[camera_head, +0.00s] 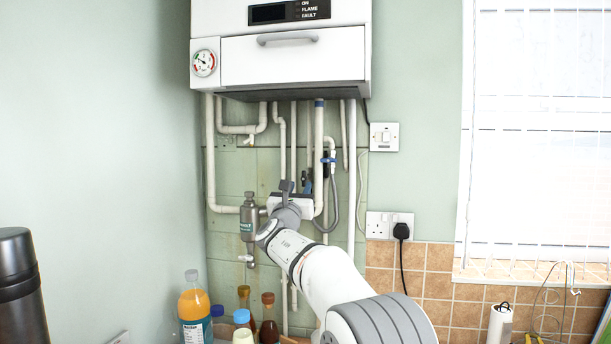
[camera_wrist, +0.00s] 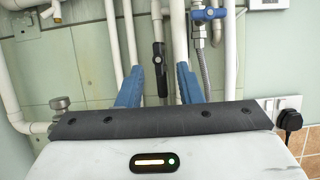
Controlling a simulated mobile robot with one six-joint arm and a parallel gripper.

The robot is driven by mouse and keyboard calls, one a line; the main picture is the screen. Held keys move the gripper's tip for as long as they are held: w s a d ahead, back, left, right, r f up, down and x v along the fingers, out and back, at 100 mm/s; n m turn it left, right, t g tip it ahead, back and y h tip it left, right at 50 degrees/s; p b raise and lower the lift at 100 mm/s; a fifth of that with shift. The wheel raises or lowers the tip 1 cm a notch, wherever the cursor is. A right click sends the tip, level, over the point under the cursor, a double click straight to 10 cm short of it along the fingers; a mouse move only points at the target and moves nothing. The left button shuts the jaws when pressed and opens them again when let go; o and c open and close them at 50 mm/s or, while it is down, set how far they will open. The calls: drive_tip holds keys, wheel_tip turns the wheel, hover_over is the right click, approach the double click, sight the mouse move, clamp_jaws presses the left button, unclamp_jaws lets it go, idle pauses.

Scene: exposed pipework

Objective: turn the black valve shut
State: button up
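The black valve (camera_wrist: 159,62) shows in the wrist view as an upright black handle with a round pale screw, in line with its thin vertical pipe. My gripper (camera_wrist: 159,72) is open. Its two blue fingers stand one on each side of the handle in the picture, with gaps on both sides. No contact shows, and the depth between fingertips and handle is hard to judge. In the head view my gripper (camera_head: 295,188) is in front of the pipes below the boiler. It and the wrist hide part of the pipework, and I cannot make out the black valve clearly there.
A blue valve (camera_wrist: 208,14) with a braided hose (camera_wrist: 204,65) sits right of the black valve. White pipes run close on both sides. A grey metal filter (camera_head: 249,222) is left of my wrist. Bottles (camera_head: 194,305) stand below left; the boiler (camera_head: 290,55) is above.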

sight(303, 176)
drive_tip(key=p+x, duration=0.1)
drive_tip(key=x, duration=0.1)
drive_tip(key=p+x, duration=0.3)
drive_tip(key=x, duration=0.1)
drive_tip(key=shift+w+a+r, duration=0.1)
drive_tip(key=shift+w+r, duration=0.1)
drive_tip(key=shift+r, duration=0.2)
drive_tip(key=shift+w+r+p, duration=0.1)
drive_tip(key=shift+w+p, duration=0.4)
drive_tip(key=shift+w, duration=0.1)
